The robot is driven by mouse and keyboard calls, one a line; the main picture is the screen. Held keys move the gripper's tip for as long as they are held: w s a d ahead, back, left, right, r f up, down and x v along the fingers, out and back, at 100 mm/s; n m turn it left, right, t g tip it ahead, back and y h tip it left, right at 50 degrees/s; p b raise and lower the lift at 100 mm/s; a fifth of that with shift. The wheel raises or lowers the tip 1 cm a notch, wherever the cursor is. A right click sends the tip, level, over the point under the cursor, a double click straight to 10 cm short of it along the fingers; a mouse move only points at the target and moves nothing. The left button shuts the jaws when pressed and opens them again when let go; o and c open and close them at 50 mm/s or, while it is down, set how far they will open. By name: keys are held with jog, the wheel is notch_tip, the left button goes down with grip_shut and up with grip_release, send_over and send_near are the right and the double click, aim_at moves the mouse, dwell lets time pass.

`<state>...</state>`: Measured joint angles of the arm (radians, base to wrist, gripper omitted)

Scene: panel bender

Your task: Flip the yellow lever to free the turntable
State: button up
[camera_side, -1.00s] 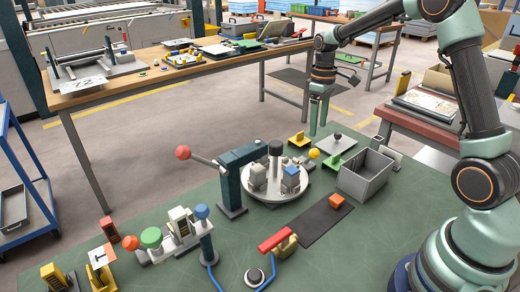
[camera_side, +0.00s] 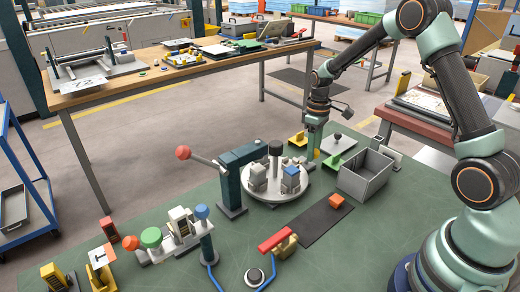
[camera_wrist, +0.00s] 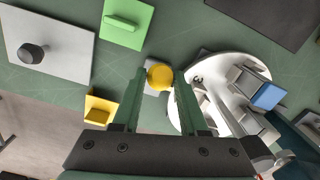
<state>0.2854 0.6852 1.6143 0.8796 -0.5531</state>
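The yellow lever's round knob (camera_wrist: 160,77) shows between my fingertips in the wrist view, beside the turntable. Its small grey base is partly visible behind it. My gripper (camera_wrist: 161,80) is open, with one finger on each side of the knob; I cannot tell whether they touch it. In the side view my gripper (camera_side: 312,148) points down at the turntable's right edge and mostly hides the knob. The round white turntable (camera_side: 264,192) carries grey blocks and a blue-topped part; it also shows in the wrist view (camera_wrist: 205,72).
A green block (camera_wrist: 125,22), a yellow block (camera_wrist: 98,108) and a grey plate with a black knob (camera_wrist: 50,45) lie close by. A grey bin (camera_side: 365,177) stands right of the turntable. A teal clamp post (camera_side: 230,190) with a red-balled handle stands left.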

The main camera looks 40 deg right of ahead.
grip_shut()
jog(key=shift+d, duration=0.15)
dwell(0.9)
